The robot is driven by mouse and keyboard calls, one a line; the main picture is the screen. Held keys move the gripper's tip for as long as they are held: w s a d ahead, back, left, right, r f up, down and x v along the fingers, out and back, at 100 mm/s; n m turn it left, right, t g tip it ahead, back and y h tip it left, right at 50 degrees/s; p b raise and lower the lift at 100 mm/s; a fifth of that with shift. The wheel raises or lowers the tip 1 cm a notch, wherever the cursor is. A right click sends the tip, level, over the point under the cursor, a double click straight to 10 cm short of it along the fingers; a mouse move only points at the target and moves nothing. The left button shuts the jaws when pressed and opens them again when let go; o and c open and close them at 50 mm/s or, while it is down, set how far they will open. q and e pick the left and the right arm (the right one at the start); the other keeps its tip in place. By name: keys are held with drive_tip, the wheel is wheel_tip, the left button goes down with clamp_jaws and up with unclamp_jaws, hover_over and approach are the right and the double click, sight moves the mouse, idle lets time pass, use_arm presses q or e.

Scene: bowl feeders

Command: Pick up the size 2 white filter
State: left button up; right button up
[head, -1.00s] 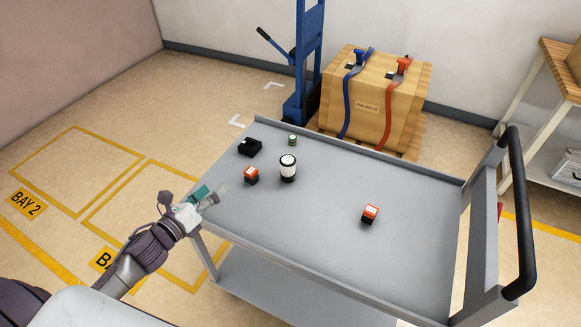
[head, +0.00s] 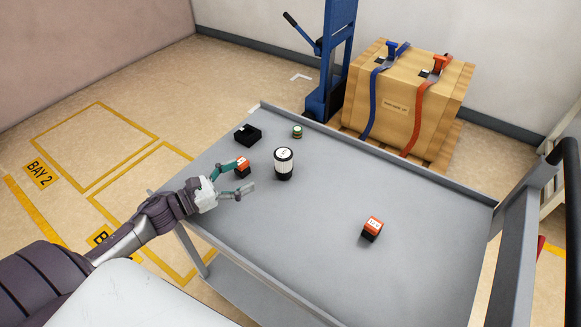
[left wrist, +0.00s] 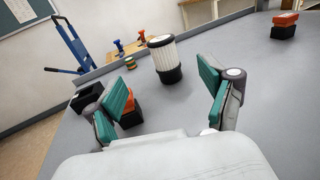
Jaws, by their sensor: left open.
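The white filter (head: 284,161), a ribbed white cylinder with a black base, stands upright on the grey cart top. Its size mark is too small to read. It also shows in the left wrist view (left wrist: 163,56), beyond the fingers and between them. My left gripper (head: 232,178) is open and empty over the cart's left part, to the left of the filter and apart from it. In the left wrist view the open fingers (left wrist: 168,98) spread wide, with the left finger partly covering an orange and black block (left wrist: 130,108). My right gripper is not in view.
On the cart top (head: 310,230) are a black block (head: 248,134), a small green-banded cylinder (head: 297,131), an orange-topped block (head: 242,165) by my left fingers and another (head: 372,228) to the right. The cart has raised edges. A strapped wooden crate (head: 405,105) stands behind.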

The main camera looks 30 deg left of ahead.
use_arm(q)
approach(285, 152)
drive_tip(key=x, duration=0.2)
drive_tip(key=f+p+x, duration=0.1)
drive_tip(key=x, duration=0.1)
drive_tip(key=shift+w, duration=0.35)
drive_tip(key=shift+w+d+r, duration=0.15)
drive_tip(key=shift+w+d, duration=0.15)
drive_tip(key=shift+w, duration=0.1)
drive_tip(key=p+x, duration=0.1)
drive_tip(key=x, duration=0.2)
drive_tip(key=shift+w+d+r, duration=0.1)
drive_tip(key=shift+w+d, duration=0.15)
drive_tip(key=shift+d, duration=0.05)
drive_tip(key=shift+w+d, duration=0.2)
drive_tip(key=shift+w, duration=0.15)
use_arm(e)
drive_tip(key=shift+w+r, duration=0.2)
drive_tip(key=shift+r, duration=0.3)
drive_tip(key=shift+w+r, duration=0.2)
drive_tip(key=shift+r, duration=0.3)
use_arm(q)
drive_tip(key=c, duration=1.3)
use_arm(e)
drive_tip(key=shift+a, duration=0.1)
